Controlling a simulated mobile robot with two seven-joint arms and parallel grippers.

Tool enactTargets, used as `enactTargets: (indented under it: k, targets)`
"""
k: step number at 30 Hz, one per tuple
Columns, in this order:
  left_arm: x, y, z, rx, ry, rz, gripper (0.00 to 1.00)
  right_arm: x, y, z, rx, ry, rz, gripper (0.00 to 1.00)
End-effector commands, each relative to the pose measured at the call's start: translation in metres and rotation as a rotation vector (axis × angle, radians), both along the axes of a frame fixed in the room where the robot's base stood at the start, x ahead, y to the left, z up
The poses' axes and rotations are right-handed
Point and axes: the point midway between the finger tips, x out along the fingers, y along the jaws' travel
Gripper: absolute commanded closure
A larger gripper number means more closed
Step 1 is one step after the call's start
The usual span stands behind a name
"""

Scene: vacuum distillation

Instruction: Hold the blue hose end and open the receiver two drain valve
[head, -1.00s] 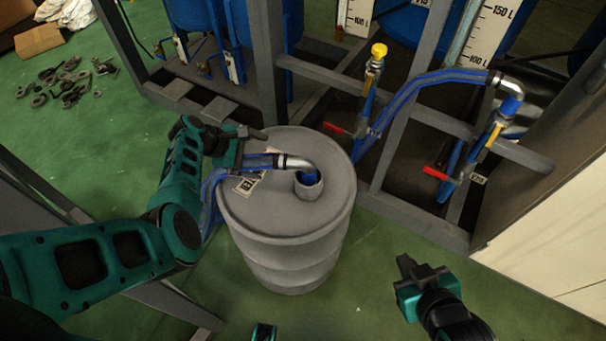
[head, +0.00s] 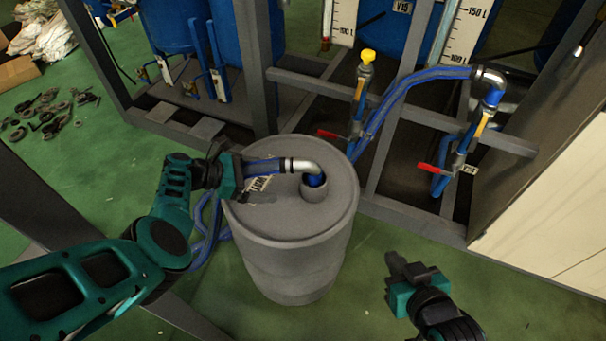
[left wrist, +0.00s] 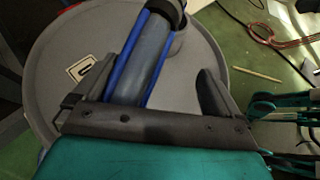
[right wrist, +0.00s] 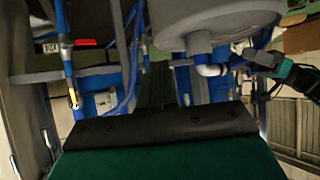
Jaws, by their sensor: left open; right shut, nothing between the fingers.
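The blue hose end (head: 264,166), with its metal elbow (head: 303,166), lies over the grey drum's top, the elbow pointing into the drum's opening. My left gripper (head: 232,170) is at the hose behind the elbow. In the left wrist view, the hose (left wrist: 146,62) runs between the open fingers, nearer the left one. Two drain valves with red handles show on the frame, a left handle (head: 329,135) and a right handle (head: 429,168); I cannot tell which belongs to receiver two. My right gripper (head: 408,275) is shut and empty, right of the drum and short of the valves.
The grey drum (head: 290,265) stands on the green floor before the grey metal frame (head: 408,110). A second hose (head: 405,90) arches from the right valve pipe. A yellow-capped pipe (head: 367,57) rises between. A pale panel (head: 560,205) bounds the right side.

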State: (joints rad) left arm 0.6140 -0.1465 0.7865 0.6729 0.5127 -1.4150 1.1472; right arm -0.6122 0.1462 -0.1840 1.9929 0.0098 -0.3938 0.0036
Motion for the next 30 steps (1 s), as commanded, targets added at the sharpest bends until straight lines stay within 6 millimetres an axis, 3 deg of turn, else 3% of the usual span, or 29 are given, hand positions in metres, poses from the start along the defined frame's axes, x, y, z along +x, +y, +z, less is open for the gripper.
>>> enactTargets:
  k: [21, 30]
  targets:
    - [0.023, -0.073, -0.044, 0.000, -0.002, -0.001, 0.02, 0.008, 0.017, -0.040, 0.031, -0.003, 0.029, 1.00]
    - [0.026, -0.083, -0.048, 0.000, -0.001, 0.000, 0.02, 0.009, 0.017, -0.045, 0.031, -0.003, 0.029, 1.00]
